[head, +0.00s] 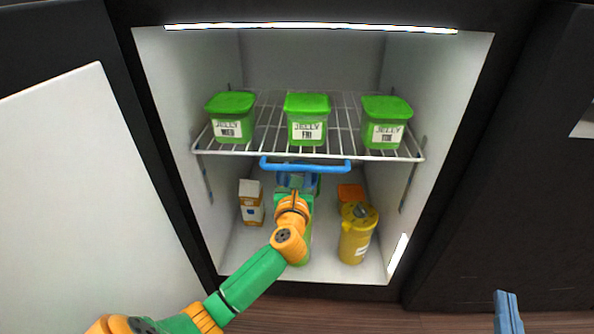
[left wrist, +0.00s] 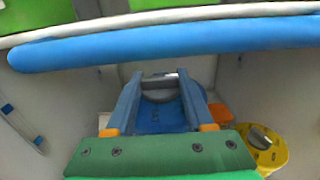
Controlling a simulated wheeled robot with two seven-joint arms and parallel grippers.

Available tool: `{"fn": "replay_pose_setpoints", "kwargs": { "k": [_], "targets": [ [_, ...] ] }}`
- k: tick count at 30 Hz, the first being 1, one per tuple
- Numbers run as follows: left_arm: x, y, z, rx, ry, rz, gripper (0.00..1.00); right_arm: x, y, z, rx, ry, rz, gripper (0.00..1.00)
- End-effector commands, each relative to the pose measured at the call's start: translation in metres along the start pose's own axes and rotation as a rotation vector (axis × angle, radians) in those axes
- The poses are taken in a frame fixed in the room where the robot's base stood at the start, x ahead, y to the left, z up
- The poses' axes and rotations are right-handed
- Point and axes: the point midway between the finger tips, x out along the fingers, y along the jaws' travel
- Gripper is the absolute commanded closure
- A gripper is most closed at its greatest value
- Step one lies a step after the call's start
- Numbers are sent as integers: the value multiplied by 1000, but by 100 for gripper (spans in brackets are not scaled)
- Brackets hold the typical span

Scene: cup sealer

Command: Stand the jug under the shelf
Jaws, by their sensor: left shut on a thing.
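The shelf (head: 345,153) is a white wire rack inside the open fridge, with a blue bar (head: 305,167) along its front. My left gripper (head: 297,181) reaches in below that bar and is partly hidden by it and by my wrist. In the left wrist view its two fingers (left wrist: 157,92) are shut on a blue jug (left wrist: 160,118) with a grey top. The held jug is below the shelf level, mostly hidden in the head view; I cannot tell whether it touches the floor. My right gripper (head: 508,312) shows only in part at the lower right, outside the fridge.
Three green-lidded jelly tubs (head: 307,118) stand on the shelf. The open door (head: 85,200) is at left.

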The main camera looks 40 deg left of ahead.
Motion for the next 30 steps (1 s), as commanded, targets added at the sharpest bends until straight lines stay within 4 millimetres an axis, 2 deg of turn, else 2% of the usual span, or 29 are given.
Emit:
{"fn": "replay_pose_setpoints", "kwargs": {
  "k": [6,14,15,18,28,30],
  "targets": [
    [0,0,-1,0,-8,0,100,-1,-3,-24,-1,124,-7,100],
    [0,0,-1,-1,-7,-1,100,-1,-3,-26,-1,136,-7,100],
    [0,0,-5,0,1,0,39,-1,-3,-26,-1,136,-7,100],
    [0,0,-5,0,1,0,17,-1,-3,-26,-1,135,-7,100],
    [-1,0,-5,0,0,-1,17,-1,-3,-25,-1,129,-7,100],
    [-5,0,-5,0,2,-2,17,0,-2,-18,-1,90,-5,100]
  ]
}}
